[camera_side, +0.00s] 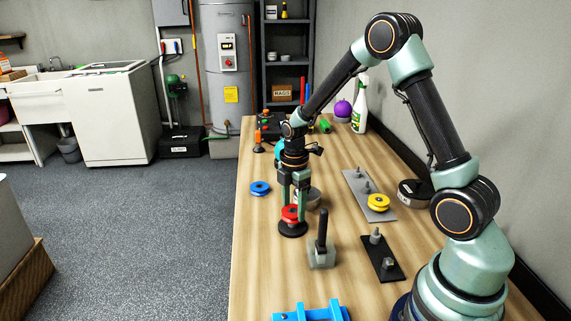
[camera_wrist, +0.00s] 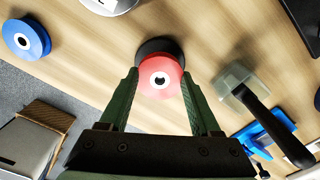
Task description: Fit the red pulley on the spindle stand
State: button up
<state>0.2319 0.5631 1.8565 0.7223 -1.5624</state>
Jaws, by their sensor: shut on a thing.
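The red pulley (camera_side: 290,213) is between the fingers of my gripper (camera_side: 293,205), which is shut on it. It also shows in the wrist view (camera_wrist: 160,86) with a pale ring and dark centre facing the camera. A round black base (camera_side: 292,230), probably the spindle stand, is directly below the pulley. In the wrist view the base (camera_wrist: 158,46) shows past the pulley's far edge. The pulley hides the base's middle, so I cannot tell whether it is around a spindle or only above it.
A grey block with an upright black handle (camera_side: 321,255) stands close at the right. A blue pulley (camera_side: 260,188) lies at the left. A grey plate (camera_side: 357,187) carries a yellow pulley (camera_side: 379,201). A black plate with pegs (camera_side: 383,262) and a blue bracket (camera_side: 311,313) are nearer.

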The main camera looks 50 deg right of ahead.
aim_at(293, 213)
jog(key=shift+f, duration=0.4)
jog(key=o, duration=1.5)
jog(key=shift+c, duration=0.2)
notch_tip(293, 213, up, 12)
jog(key=shift+r, duration=0.1)
